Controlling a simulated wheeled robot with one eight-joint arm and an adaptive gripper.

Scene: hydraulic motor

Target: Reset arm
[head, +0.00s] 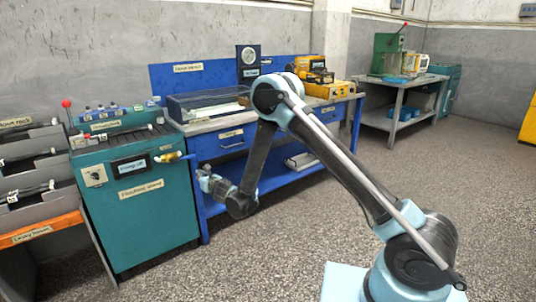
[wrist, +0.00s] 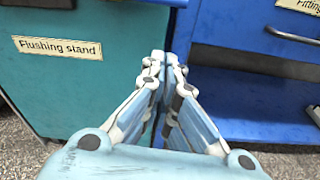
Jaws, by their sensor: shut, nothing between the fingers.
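My gripper (wrist: 166,60) is shut and empty in the wrist view, its fingertips together in front of the gap between the teal flushing stand and the blue workbench. In the head view my gripper (head: 204,178) is small, at the end of my folded arm, beside the right edge of the flushing stand and in front of the bench. My arm's elbow stands high, in front of the bench's right part, and hides some of it.
The teal flushing stand (head: 150,220) has a brass tap (head: 172,157) at its upper right. The blue workbench (head: 222,144) has drawers and a low shelf. Grey racks (head: 30,165) stand at the left. A grey table (head: 405,84) stands at the back right. The speckled floor (head: 470,200) on the right is clear.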

